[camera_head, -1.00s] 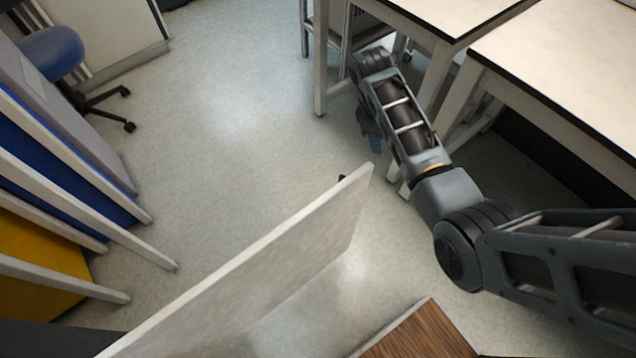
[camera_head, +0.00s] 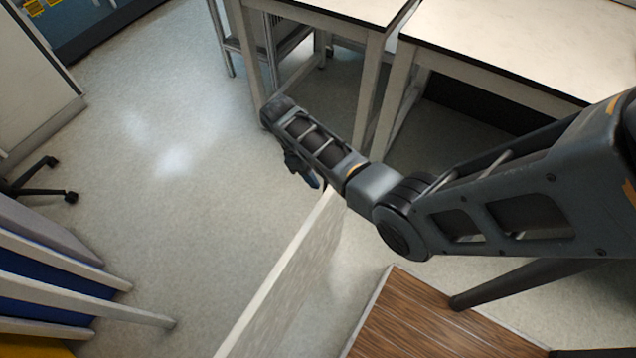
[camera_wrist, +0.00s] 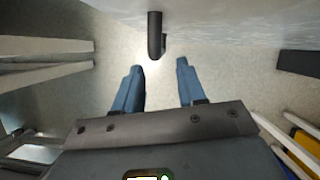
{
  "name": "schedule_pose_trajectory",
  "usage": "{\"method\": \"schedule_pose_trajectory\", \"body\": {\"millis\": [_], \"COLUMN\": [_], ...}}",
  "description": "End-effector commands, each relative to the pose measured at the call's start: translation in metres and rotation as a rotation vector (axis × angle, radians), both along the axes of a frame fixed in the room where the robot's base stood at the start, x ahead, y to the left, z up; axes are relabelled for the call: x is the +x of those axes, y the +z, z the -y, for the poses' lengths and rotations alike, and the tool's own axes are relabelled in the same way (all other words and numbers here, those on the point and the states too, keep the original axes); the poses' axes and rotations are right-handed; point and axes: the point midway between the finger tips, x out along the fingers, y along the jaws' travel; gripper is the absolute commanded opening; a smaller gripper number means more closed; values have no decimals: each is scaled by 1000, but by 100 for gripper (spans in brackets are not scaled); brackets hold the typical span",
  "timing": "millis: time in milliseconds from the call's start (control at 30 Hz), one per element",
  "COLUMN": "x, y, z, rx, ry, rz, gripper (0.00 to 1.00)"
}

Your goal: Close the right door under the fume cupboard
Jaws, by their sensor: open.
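An open pale door panel (camera_head: 287,282) stands out over the floor at the lower middle of the head view, seen mostly along its top edge. In the wrist view its pale face (camera_wrist: 235,22) fills the upper right, with a black bar handle (camera_wrist: 155,38) sticking out from it. My gripper (camera_head: 308,174) is at the far end of the door in the head view, partly hidden by its own wrist. In the wrist view my gripper's blue fingers (camera_wrist: 159,70) are apart and empty, with the handle just beyond the gap between them. I see no clear contact.
White tables (camera_head: 520,45) with legs stand behind my arm at the upper right. A brown wood-grain surface (camera_head: 425,318) lies right of the door. Blue and grey panels with pale bars (camera_head: 60,265) stand at the left. Open floor (camera_head: 185,200) lies between them and the door.

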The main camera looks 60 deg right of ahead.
Motion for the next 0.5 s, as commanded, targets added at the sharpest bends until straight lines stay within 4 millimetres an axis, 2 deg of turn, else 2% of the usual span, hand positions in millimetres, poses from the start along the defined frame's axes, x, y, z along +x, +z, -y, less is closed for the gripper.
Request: {"method": "schedule_pose_trajectory", "body": {"millis": [233, 500], "x": [-14, -19], "y": [-34, -46], "z": [3, 4], "rx": [1, 0], "ry": [1, 1], "rz": [-2, 0], "gripper": [40, 40]}}
